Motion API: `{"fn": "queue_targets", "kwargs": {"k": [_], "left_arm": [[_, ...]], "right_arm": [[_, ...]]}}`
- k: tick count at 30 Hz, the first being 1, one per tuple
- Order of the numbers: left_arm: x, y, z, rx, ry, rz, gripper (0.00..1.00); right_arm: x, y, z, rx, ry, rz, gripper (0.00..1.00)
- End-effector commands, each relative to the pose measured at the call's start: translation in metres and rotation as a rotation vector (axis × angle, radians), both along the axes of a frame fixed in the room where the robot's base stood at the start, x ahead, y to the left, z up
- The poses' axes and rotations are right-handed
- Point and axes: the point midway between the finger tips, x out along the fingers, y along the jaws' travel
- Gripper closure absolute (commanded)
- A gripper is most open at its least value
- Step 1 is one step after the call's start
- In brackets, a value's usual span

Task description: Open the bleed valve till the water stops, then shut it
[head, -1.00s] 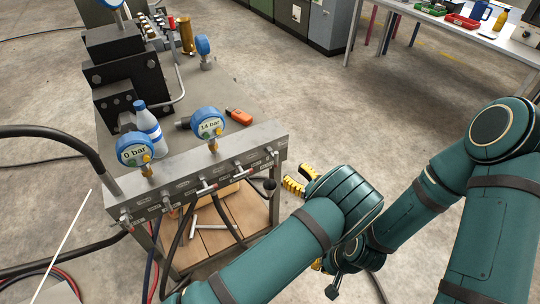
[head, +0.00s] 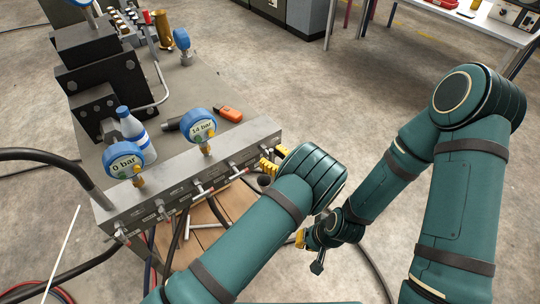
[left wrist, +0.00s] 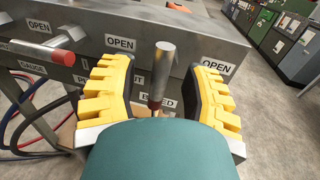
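The grey valve block (head: 185,165) runs along the bench's near edge, with levers and small labels on its front. The gauge on the left (head: 123,160) reads 0 bar; the other gauge (head: 201,128) reads 14 bar. My left gripper (head: 269,168) is at the block's right end. In the left wrist view it (left wrist: 160,85) is open, its yellow fingers either side of a metal lever (left wrist: 162,62). OPEN labels flank this lever, and the partly hidden label below seems to read BLEED. No water shows. My right gripper (head: 304,238) hangs lower, mostly hidden; its opening is unclear.
A red-tipped lever (left wrist: 45,52) lies left of the fingers in the wrist view. A bottle (head: 134,130) and an orange tool (head: 228,113) stand or lie on the bench behind the block. Hoses hang below. The floor to the right is open.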

Motion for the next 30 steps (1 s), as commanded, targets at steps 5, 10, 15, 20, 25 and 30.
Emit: {"fn": "queue_targets", "kwargs": {"k": [5, 10, 15, 20, 25, 30], "left_arm": [[0.000, 0.000, 0.000, 0.000, 0.000, 0.000, 1.00], [0.000, 0.000, 0.000, -0.001, -0.001, 0.000, 1.00], [0.000, 0.000, 0.000, -0.012, -0.009, -0.001, 1.00], [0.001, -0.001, 0.000, -0.054, -0.039, -0.001, 1.00], [0.001, -0.001, 0.000, -0.138, -0.102, -0.002, 1.00], [0.001, -0.001, 0.000, -0.259, -0.190, -0.002, 1.00]], "right_arm": [[0.000, 0.000, 0.000, 0.000, 0.000, 0.000, 1.00], [0.000, 0.000, 0.000, 0.000, 0.000, 0.000, 1.00], [0.000, 0.000, -0.001, 0.000, 0.001, 0.001, 1.00], [-0.002, 0.000, -0.006, 0.001, 0.003, 0.003, 1.00], [-0.004, 0.001, -0.014, 0.002, 0.009, 0.008, 1.00], [-0.007, 0.001, -0.025, 0.004, 0.016, 0.013, 1.00]]}}
